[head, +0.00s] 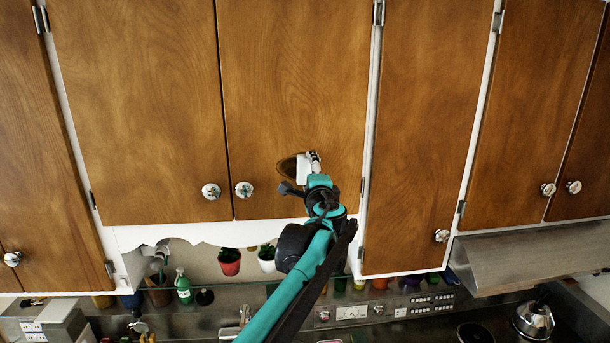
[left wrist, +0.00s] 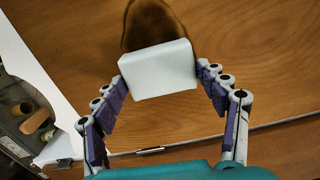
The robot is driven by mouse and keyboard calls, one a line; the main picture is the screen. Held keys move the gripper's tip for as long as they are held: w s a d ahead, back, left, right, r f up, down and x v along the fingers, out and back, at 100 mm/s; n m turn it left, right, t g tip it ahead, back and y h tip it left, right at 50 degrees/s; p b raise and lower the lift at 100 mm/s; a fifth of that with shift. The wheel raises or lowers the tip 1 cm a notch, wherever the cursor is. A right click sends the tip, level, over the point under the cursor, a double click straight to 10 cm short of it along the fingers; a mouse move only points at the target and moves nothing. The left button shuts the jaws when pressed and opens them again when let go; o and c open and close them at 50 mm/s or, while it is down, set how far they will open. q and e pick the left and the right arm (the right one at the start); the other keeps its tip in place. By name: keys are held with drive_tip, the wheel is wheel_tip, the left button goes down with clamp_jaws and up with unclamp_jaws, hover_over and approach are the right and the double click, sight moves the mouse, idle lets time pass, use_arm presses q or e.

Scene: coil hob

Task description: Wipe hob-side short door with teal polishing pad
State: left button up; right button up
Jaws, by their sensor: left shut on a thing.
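The short door (head: 290,80) on the hob side is brown wood with a round knob (head: 244,189) at its lower left. A dark brown patch (head: 285,169) marks its lower middle; it also shows in the left wrist view (left wrist: 150,22). My left gripper (head: 313,160) is shut on a pad (left wrist: 158,68), with a finger at each side. The pad looks pale grey-white, not teal. It is at the door's face, over the patch's right part in the head view; contact cannot be told. My right gripper is not in view.
The other short door (head: 135,100) is to the left, and a taller door (head: 420,130) is to the right. Pots, a green bottle (head: 183,287) and a kettle (head: 533,319) stand below. A metal hood (head: 530,258) juts out at right.

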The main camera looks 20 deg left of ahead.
use_arm(q)
drive_tip(key=shift+s+a, duration=0.45)
drive_tip(key=shift+a, duration=0.4)
drive_tip(key=shift+s+a, duration=0.6)
drive_tip(key=shift+a, duration=0.35)
drive_tip(key=shift+s+a, duration=0.6)
drive_tip(key=shift+a, duration=0.35)
drive_tip(key=shift+s+a, duration=0.6)
drive_tip(key=shift+a, duration=0.35)
drive_tip(key=shift+w+d+r+p, duration=0.1)
drive_tip(key=shift+r+p, duration=0.9)
drive_tip(key=shift+r, duration=0.35)
drive_tip(key=shift+w+d+f, duration=0.1)
drive_tip(key=shift+w+d, duration=0.45)
drive_tip(key=shift+d, duration=0.35)
drive_tip(key=shift+w+d, duration=0.5)
drive_tip(key=shift+d, duration=0.4)
drive_tip(key=shift+w+d, duration=0.55)
drive_tip(key=shift+d, duration=0.3)
drive_tip(key=shift+w+d, duration=0.5)
drive_tip(key=shift+d, duration=0.35)
drive_tip(key=shift+w+d, duration=0.5)
drive_tip(key=shift+d, duration=0.35)
drive_tip(key=shift+w+d, duration=0.5)
drive_tip(key=shift+d, duration=0.35)
drive_tip(key=shift+a, duration=0.1)
